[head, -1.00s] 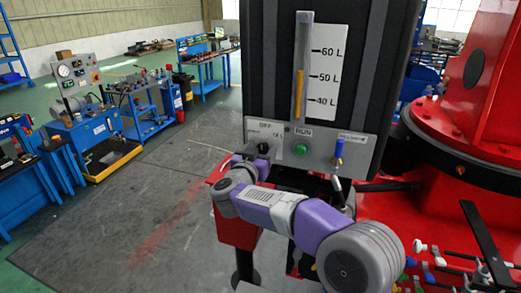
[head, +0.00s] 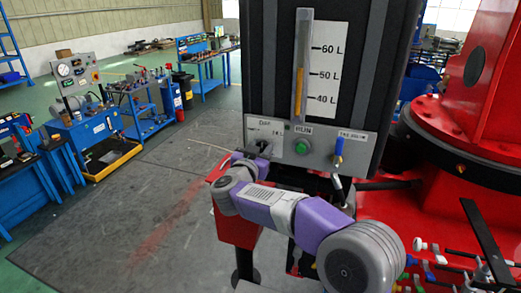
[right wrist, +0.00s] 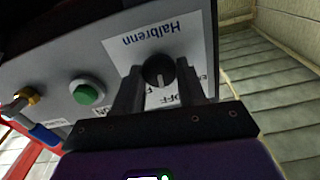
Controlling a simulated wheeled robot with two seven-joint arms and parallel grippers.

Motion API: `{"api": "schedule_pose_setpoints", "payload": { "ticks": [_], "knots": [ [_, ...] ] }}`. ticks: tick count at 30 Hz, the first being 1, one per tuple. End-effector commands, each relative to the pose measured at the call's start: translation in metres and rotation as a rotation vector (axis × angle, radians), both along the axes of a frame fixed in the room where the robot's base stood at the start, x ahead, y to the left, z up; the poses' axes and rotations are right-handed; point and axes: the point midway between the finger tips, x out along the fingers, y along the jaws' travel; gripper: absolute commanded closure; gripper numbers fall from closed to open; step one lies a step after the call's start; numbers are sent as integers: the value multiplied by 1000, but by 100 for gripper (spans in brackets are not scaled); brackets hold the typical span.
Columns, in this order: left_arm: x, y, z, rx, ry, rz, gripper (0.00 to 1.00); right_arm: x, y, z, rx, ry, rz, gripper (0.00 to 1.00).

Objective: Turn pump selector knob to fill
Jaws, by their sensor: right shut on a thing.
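The pump selector knob (right wrist: 158,70) is round and black with a pale pointer line. It sits on the grey panel between the two fingers of my right gripper (right wrist: 159,82), which is shut on it. In the head view the knob (head: 265,147) shows dark at the panel's lower left, with my right gripper (head: 256,155) just at it from below left. A white label by the knob shows "OFF" in the wrist view; its other words are partly hidden by the fingers. My left gripper is not in view.
A green RUN button (head: 303,146) and a blue-handled valve (head: 338,150) are on the same panel, right of the knob. A level gauge (head: 299,90) with a yellow column rises above. Red machinery (head: 475,150) stands at right; open floor lies left.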

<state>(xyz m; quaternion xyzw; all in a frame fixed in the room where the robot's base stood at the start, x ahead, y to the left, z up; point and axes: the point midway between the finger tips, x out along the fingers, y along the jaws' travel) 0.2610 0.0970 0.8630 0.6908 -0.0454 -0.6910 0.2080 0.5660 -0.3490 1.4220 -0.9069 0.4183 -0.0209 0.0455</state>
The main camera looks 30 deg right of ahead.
Motion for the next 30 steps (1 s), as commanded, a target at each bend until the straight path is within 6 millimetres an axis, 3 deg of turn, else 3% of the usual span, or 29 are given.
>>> {"api": "schedule_pose_setpoints", "payload": {
  "ticks": [18, 30],
  "knots": [
    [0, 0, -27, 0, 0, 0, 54, -1, -1, -3, 323, -377, 1, 90],
    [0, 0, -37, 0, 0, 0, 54, -2, -1, -2, 440, -514, 0, 90]
  ]
}}
